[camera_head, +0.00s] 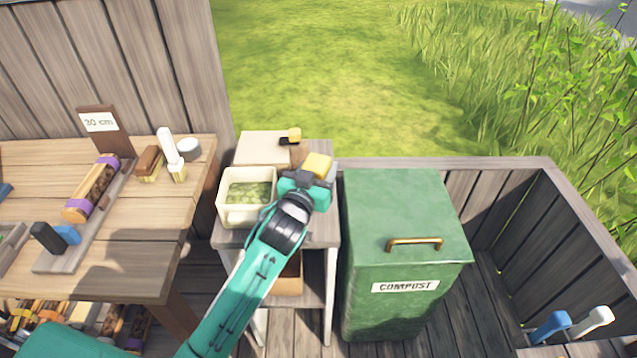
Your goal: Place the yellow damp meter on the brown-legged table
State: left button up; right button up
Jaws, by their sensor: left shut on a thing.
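My left gripper (306,188) comes in from below and is shut on a yellow block-shaped thing (318,164), which looks like the yellow damp meter. The gripper hides its lower part. It is over the right side of the small grey stand; I cannot tell whether it touches the top. The wooden table (128,276) at the left has a brown leg (178,322) under its front right corner. My right gripper is not in view.
On the small stand are a cream bin (233,213) with green contents and a smaller yellow-and-black thing (291,136). A green compost box (402,215) stands right of it.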

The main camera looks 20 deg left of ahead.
pick_arm(q)
jog(key=shift+f, duration=2.2)
jog(key=shift+f, duration=0.15)
jog(key=o, duration=1.2)
jog(key=shift+o, duration=0.2)
